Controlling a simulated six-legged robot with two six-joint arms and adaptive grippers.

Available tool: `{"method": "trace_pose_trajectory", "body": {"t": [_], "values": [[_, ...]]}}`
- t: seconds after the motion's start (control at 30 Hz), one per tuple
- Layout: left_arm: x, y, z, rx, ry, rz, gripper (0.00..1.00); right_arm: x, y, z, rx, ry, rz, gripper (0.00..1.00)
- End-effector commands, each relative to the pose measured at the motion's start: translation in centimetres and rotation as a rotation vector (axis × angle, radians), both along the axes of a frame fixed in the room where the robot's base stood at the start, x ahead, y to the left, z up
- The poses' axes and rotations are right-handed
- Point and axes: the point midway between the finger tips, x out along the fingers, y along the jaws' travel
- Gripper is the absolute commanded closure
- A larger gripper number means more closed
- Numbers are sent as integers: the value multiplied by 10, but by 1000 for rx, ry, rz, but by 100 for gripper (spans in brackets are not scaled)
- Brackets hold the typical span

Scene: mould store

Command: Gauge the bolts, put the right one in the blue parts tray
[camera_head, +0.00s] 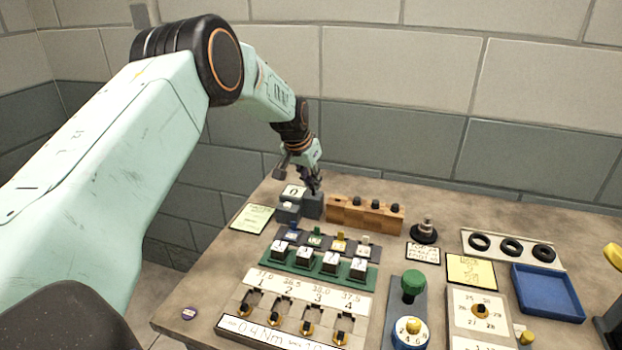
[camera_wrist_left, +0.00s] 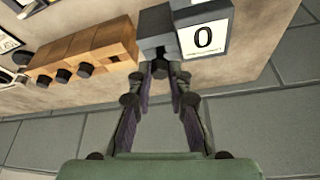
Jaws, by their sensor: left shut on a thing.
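My left gripper (camera_head: 314,188) is at the grey gauge (camera_head: 312,208) at the back left of the table, whose display reads 0. In the left wrist view its fingers (camera_wrist_left: 160,74) are closed on a small dark bolt (camera_wrist_left: 160,66) right at the gauge's grey block (camera_wrist_left: 155,26). Most of that bolt is hidden, so I cannot tell how far it sits in the gauge. The wooden bolt block (camera_head: 365,216) beside it holds three dark-headed bolts and shows one empty hole (camera_wrist_left: 113,59). The blue parts tray (camera_head: 548,292) at the right looks empty.
In front of the gauge stand a green rack (camera_head: 320,266) with numbered blocks and a white panel (camera_head: 295,310) with several knobs. A green knob (camera_head: 413,283), a yellow note (camera_head: 470,271) and a plate with three black rings (camera_head: 511,246) lie further right.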

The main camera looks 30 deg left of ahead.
Motion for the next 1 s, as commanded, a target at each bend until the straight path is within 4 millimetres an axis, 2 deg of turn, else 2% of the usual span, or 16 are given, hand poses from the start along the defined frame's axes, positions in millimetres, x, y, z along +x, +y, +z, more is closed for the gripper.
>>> {"method": "trace_pose_trajectory", "body": {"t": [1.0], "values": [[0,0,-18,0,-1,0,100,0,0,-11,0,0,0,100]]}}
